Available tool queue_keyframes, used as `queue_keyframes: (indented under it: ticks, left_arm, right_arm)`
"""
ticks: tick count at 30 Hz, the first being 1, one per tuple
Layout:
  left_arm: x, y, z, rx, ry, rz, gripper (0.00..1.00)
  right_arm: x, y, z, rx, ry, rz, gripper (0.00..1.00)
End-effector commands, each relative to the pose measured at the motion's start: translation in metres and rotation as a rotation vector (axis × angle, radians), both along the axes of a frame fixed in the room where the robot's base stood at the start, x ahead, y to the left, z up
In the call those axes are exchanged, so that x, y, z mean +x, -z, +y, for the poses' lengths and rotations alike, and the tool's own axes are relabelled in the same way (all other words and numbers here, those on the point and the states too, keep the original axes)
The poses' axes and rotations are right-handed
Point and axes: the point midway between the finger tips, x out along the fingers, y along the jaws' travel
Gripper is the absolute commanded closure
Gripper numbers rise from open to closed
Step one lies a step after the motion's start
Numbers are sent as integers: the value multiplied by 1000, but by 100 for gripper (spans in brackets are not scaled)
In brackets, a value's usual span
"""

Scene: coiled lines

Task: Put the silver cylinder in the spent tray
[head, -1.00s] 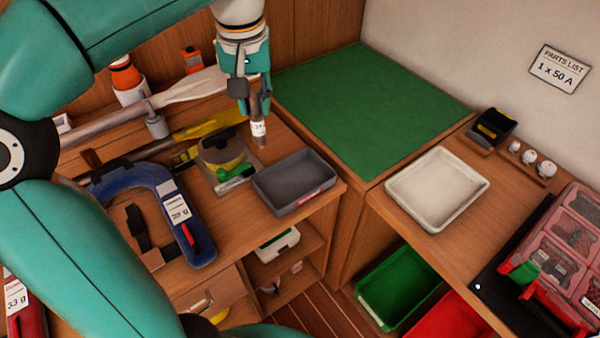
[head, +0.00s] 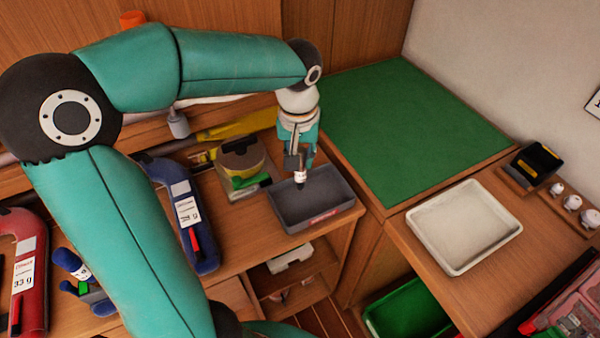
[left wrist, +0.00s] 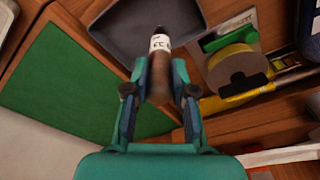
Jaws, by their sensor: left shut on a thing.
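A slim cylinder (head: 300,176) with a white printed label and a dark lower end is in my left gripper (head: 299,160). The left gripper is shut on it and points down over the dark grey tray (head: 345,190), which has a pink label too small to read. In the left wrist view the cylinder (left wrist: 160,44) stands out between the fingers (left wrist: 158,92), its far end in front of the grey tray (left wrist: 118,22). I cannot tell how far above the tray floor it is. My right gripper is not in view.
A tape dispenser (head: 243,160) stands close left of the grey tray, with a blue clamp-shaped tool (head: 205,255) further left. An empty white tray (head: 465,226) sits on the right bench. The green mat (head: 415,130) behind is clear.

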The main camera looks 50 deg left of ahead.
Motion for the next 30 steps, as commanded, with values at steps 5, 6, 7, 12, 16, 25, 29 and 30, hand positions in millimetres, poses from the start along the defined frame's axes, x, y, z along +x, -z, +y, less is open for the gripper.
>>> queue_keyframes:
  ticks: [5, 6, 7, 12, 16, 25, 29, 30]
  left_arm:
    - [0, 16, 1, 1, -1, 0, 100]
    - [0, 18, 1, 1, -1, 1, 100]
    - [0, 21, 1, 1, -1, 1, 100]
    - [-1, 44, 1, 1, -1, 3, 100]
    - [-1, 57, 1, 0, -3, 0, 100]
    - [0, 59, 1, 1, -3, -2, 100]
    - [0, 61, 1, 0, -3, -1, 68]
    - [0, 61, 1, 0, -2, -1, 62]
  right_arm:
    - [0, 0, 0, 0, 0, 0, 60]
    - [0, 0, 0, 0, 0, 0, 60]
    - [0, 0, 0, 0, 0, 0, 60]
    - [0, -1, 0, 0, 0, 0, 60]
    - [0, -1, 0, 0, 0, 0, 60]
    - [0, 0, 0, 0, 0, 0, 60]
    - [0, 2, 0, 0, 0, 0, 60]
    - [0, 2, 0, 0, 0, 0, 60]
